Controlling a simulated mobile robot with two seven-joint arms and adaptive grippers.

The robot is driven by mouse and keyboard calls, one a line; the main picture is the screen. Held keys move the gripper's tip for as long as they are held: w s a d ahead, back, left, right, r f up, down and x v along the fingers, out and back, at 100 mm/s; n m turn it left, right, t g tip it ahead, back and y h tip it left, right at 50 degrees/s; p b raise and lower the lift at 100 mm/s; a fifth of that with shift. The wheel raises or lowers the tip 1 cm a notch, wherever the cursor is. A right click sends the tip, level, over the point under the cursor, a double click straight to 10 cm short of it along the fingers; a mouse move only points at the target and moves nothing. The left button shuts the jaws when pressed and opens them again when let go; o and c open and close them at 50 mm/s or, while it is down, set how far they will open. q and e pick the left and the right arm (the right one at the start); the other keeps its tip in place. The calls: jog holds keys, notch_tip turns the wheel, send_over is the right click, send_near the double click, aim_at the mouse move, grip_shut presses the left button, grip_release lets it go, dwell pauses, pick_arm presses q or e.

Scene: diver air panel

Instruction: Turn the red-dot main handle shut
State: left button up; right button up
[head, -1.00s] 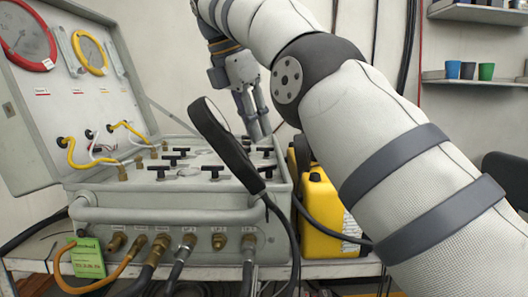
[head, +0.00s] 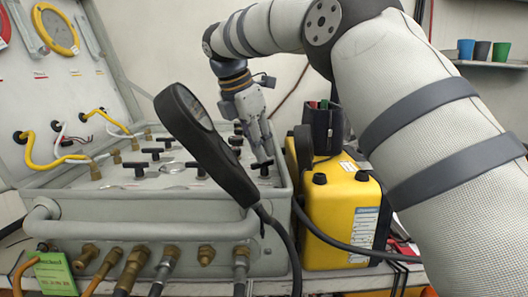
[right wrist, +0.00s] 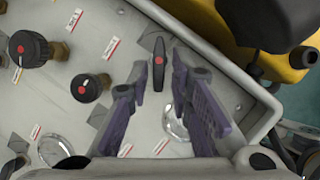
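In the right wrist view, the black, long and narrow main handle (right wrist: 159,62) with a red dot stands on the grey panel (right wrist: 60,120), close to its edge. My right gripper (right wrist: 160,72) is open, with one purple-grey finger on each side of the handle's line. A gap shows between the handle and both fingers; whether the tips reach down to its height I cannot tell. In the head view, my right gripper (head: 264,156) points down over the right end of the panel box (head: 130,205), partly hiding the handle there. My left gripper is not in view.
Two round black knobs, (right wrist: 28,48) and (right wrist: 90,88), also carry red dots. A black round-headed gauge (head: 200,140) on a hose stands up before the panel. A yellow case (head: 335,225) stands right of the box. The open lid (head: 70,95) rises at left.

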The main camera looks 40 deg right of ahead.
aim_at(263, 168)
jog(key=shift+x, duration=1.15)
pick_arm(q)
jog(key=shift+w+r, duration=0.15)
pick_arm(e)
grip_shut()
jog(key=shift+w, duration=0.1)
